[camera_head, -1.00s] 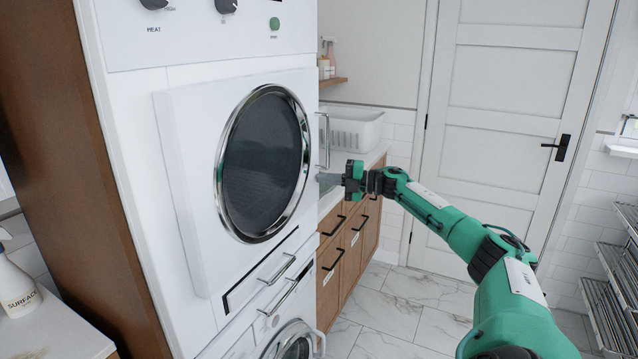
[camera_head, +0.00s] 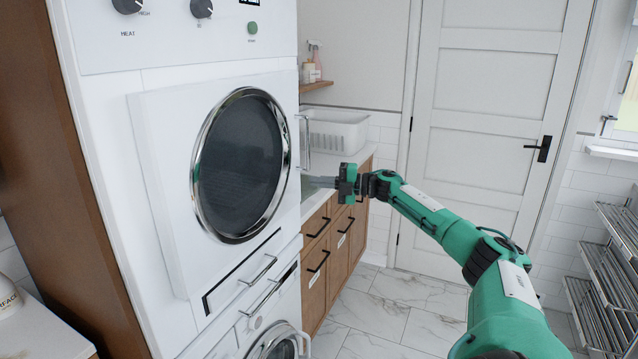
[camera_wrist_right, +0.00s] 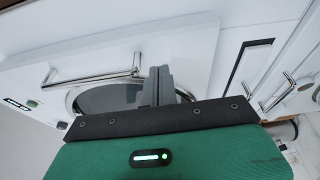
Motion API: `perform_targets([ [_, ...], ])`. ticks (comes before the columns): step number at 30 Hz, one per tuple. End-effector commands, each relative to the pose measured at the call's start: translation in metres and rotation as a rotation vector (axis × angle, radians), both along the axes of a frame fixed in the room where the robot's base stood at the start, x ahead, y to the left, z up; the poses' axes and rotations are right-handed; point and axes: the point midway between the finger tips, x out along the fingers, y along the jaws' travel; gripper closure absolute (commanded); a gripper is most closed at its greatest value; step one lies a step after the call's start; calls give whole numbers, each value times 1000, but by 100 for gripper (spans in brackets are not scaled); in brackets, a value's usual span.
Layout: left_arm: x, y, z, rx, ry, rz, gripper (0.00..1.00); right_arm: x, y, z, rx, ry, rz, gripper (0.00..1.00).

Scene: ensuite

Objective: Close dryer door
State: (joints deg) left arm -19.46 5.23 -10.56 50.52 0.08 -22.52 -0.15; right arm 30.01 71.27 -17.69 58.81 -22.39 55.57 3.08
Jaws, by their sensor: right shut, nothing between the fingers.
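The dryer door (camera_head: 170,190) is a white square panel with a round dark window in a chrome ring, on the upper machine in the head view. It stands proud of the white dryer front; whether it is fully shut I cannot tell. Its bar handle (camera_head: 307,145) is on the right edge and also shows in the right wrist view (camera_wrist_right: 90,78). My right gripper (camera_head: 314,182) is shut and empty, just right of the door's edge and below the handle. In the wrist view its fingers (camera_wrist_right: 160,82) are beside the handle's end; contact is unclear. My left gripper is out of view.
A washer (camera_head: 275,340) sits below the dryer. Wooden drawers (camera_head: 335,240) and a white basket (camera_head: 340,130) are behind my right gripper. A wire rack (camera_head: 610,280) stands at the right. Tiled floor (camera_head: 385,305) is clear in the middle.

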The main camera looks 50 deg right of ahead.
Motion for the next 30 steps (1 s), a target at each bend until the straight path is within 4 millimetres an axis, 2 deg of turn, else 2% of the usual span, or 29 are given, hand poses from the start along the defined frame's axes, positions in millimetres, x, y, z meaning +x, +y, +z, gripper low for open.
perform_targets([
  [3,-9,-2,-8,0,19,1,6,-12,-22,-3,-1,0,-6,100],
  [8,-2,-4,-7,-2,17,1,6,-27,-49,-3,0,1,-6,100],
  [10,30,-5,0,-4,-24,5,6,-32,-59,-3,-2,1,-5,100],
  [15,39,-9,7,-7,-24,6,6,-43,-78,-2,-1,0,-3,100],
  [21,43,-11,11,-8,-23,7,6,-48,-85,-2,-2,3,-1,100],
  [28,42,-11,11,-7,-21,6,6,-48,-86,-3,-2,5,-1,100],
  [30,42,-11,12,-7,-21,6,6,-45,-84,-8,7,9,-5,100],
])
